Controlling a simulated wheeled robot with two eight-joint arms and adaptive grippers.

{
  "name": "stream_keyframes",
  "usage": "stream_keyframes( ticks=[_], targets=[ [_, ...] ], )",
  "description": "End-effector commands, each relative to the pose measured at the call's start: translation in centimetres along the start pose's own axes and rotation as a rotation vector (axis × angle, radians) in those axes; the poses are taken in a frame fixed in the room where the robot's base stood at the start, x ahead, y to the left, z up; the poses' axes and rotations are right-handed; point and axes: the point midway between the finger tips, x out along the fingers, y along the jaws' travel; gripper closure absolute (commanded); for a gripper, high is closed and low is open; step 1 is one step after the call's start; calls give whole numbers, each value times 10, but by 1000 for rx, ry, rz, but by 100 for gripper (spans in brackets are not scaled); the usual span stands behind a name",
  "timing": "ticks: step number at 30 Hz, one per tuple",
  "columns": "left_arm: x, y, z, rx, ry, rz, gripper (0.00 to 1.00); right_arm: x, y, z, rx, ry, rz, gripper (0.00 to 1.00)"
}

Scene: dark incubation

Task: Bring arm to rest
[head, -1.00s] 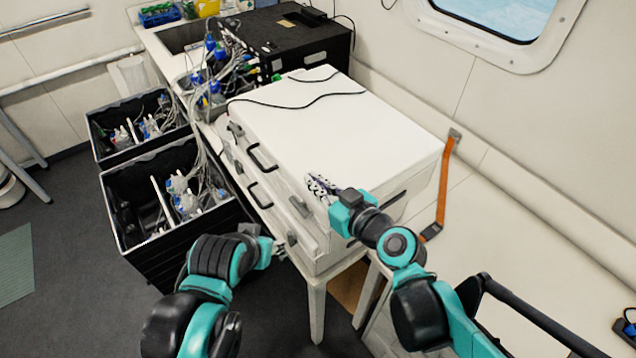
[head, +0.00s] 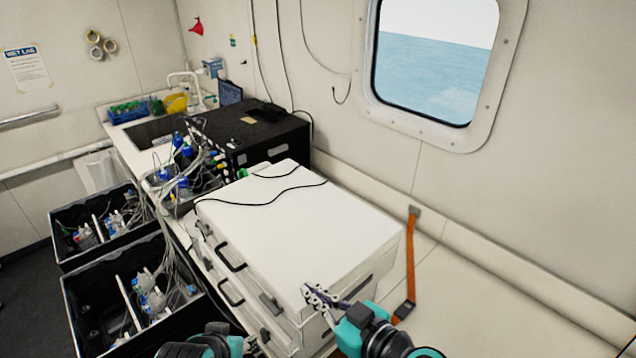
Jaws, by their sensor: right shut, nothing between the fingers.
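My right gripper (head: 318,299) is shut and empty. It shows at the bottom middle of the head view, in front of the near right part of the white case (head: 310,220). I cannot tell whether it touches the case. The teal and black wrist behind it runs down out of the frame.
Two black crates with bottles and tubing stand at the left; the nearer crate (head: 72,300) is large. A black box (head: 262,135) and a sink (head: 150,130) lie behind the white case. An orange strap (head: 410,265) hangs at right. The bench right of it is clear.

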Motion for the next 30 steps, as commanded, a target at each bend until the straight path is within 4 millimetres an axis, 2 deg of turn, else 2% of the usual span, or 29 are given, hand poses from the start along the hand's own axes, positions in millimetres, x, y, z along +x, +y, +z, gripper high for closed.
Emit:
stream_keyframes(
  ticks=[2,5,8,9,11,12,15,18,21,24,30],
  targets=[
    [3,0,2,0,0,0,60,0,0,5,4,-7,1,100],
    [17,0,12,0,0,0,60,1,3,32,25,-54,8,100],
    [43,0,31,0,0,0,60,1,10,84,76,-154,37,100],
    [56,0,40,0,0,0,60,-1,15,111,105,-208,58,100],
    [75,0,54,0,0,0,60,-7,24,152,154,-295,104,100],
    [87,0,63,0,0,0,60,-12,31,179,189,-352,142,100],
    [115,0,82,0,0,0,60,-31,52,240,276,-484,263,100],
    [137,0,98,0,0,0,60,-53,72,288,354,-583,397,100],
    [151,0,108,0,0,0,60,-74,87,318,412,-645,515,100],
    [158,0,113,0,0,0,60,-89,97,333,446,-677,595,100],
    [159,0,113,0,0,0,60,-98,103,336,464,-692,640,100]
  ],
)
